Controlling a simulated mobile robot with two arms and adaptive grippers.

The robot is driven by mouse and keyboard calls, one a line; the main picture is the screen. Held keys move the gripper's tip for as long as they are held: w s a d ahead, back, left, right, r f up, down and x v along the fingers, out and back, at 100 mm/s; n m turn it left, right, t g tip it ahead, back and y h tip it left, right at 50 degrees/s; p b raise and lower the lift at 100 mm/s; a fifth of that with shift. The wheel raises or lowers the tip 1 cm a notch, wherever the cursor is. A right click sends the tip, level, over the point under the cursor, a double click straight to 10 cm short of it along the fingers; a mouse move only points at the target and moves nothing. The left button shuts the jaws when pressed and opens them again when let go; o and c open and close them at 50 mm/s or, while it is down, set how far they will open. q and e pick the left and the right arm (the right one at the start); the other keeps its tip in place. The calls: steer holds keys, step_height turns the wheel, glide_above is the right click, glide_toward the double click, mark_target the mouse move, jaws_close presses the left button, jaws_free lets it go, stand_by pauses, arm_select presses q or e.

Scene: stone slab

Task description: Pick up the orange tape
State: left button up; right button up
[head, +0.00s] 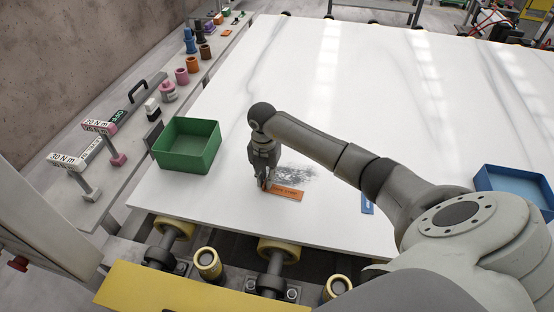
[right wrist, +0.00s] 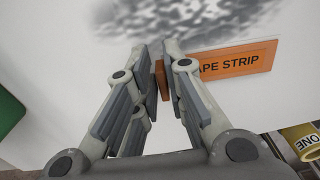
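The orange tape (head: 288,193) is a flat orange strip lying on the white slab (head: 350,110) near its front edge. In the right wrist view the tape (right wrist: 236,62) shows dark lettering reading "APE STRIP", its start hidden by a finger. My right gripper (head: 264,184) points down at the left end of the tape. In the right wrist view its fingertips (right wrist: 157,52) are close together, with a bit of orange visible between the fingers. Whether they press on the tape cannot be told. My left gripper is not in view.
A dark scuffed patch (head: 296,173) lies just behind the tape. A green bin (head: 187,148) stands left of it and a blue bin (head: 514,188) at the right. A small blue strip (head: 367,205) lies to the right, partly behind my arm. The slab's back is clear.

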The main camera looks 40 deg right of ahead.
jaws_close()
steer(key=shift+w+d+r+b, duration=0.1)
steer(key=shift+r+b, duration=0.3)
steer(key=shift+r, duration=0.4)
steer(key=w+a+r+b, duration=0.2)
steer(key=w+r+b, duration=0.3)
steer(key=w+r, duration=0.6)
steer(key=w, duration=0.2)
steer(key=shift+w+a+r, duration=0.25)
steer(key=shift+w+a, duration=0.05)
steer(key=shift+a, duration=0.05)
